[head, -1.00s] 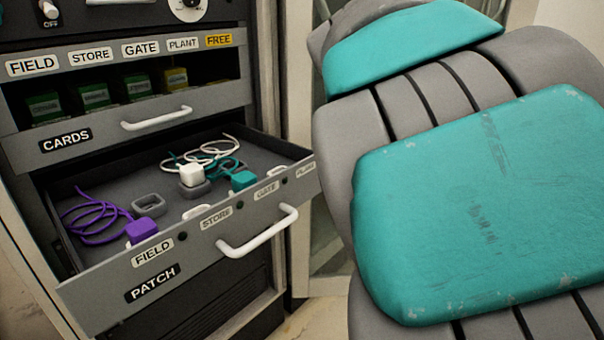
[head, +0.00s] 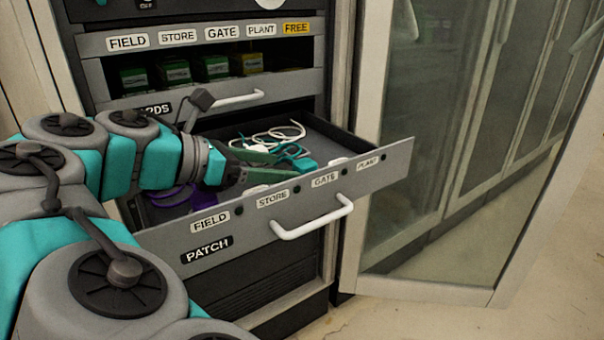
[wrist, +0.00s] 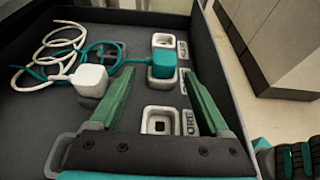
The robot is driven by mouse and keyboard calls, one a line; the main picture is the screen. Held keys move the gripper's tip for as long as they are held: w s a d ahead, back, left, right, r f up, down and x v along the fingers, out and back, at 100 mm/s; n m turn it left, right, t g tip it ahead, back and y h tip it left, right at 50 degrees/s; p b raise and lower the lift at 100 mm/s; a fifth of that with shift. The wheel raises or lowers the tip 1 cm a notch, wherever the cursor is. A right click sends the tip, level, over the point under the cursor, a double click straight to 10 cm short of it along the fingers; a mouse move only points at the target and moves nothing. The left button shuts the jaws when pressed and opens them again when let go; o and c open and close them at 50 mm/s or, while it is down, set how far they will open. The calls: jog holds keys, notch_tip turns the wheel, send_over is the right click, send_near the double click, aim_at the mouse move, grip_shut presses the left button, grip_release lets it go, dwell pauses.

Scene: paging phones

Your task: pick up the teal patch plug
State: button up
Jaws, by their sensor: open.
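The teal patch plug (wrist: 163,62) sits in a grey socket block in the open PATCH drawer (head: 380,155). Its teal cable runs left in the wrist view. In the head view the plug (head: 304,165) shows just right of my fingers. My gripper (wrist: 160,74) is open and empty. In the wrist view its green fingers point toward the plug, one tip to each side in the picture. I cannot tell whether the tips reach alongside it. In the head view my gripper (head: 272,164) is over the drawer near its front wall.
A white plug (wrist: 90,79) with a white cable (wrist: 62,42) stands left of the teal plug. An empty socket (wrist: 160,121) lies nearer, between my fingers. A purple cable (head: 175,198) is partly hidden under my arm. The CARDS drawer (head: 290,90) is above.

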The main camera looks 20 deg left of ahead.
aim_at(311, 168)
jog(key=shift+d+x, duration=0.15)
jog(key=shift+x, duration=1.75)
jog(key=shift+d+x, duration=0.15)
jog(key=shift+x, duration=1.8)
jog(key=shift+s+r, duration=0.2)
jog(key=shift+r, duration=0.05)
grip_shut()
